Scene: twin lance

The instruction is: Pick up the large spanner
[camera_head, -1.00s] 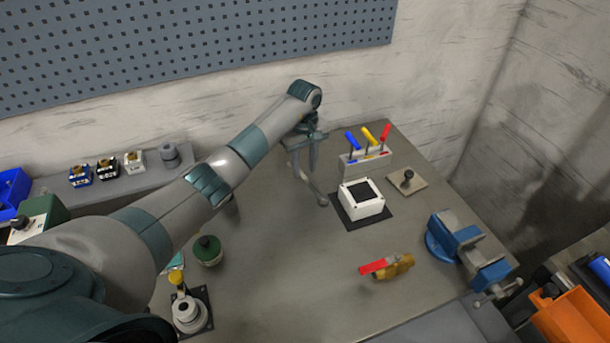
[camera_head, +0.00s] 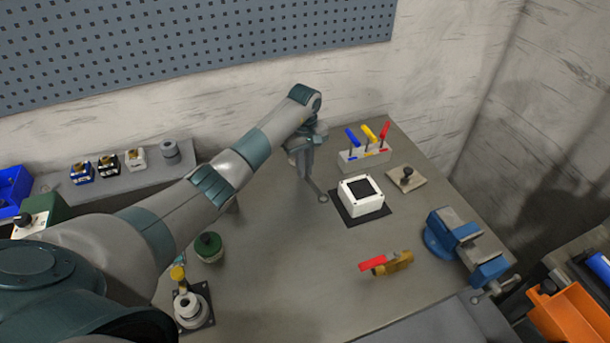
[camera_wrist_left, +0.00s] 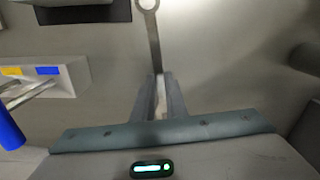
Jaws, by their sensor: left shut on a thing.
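The large spanner (camera_head: 316,190) is a grey metal bar with a ring end, near the back middle of the bench in the head view. My left gripper (camera_head: 305,172) points down over it and is shut on its shank. In the left wrist view the spanner (camera_wrist_left: 153,40) runs up from between the fingers of my left gripper (camera_wrist_left: 158,95), its ring end at the top edge. The other end is hidden by the gripper. I cannot tell whether the spanner touches the bench. My right gripper is in neither view.
A white box (camera_head: 361,196) on a dark mat stands just right of the spanner. A screwdriver rack (camera_head: 364,160) is behind it. A blue vise (camera_head: 466,245) and a red-handled brass valve (camera_head: 388,263) are further right and nearer. The bench middle is clear.

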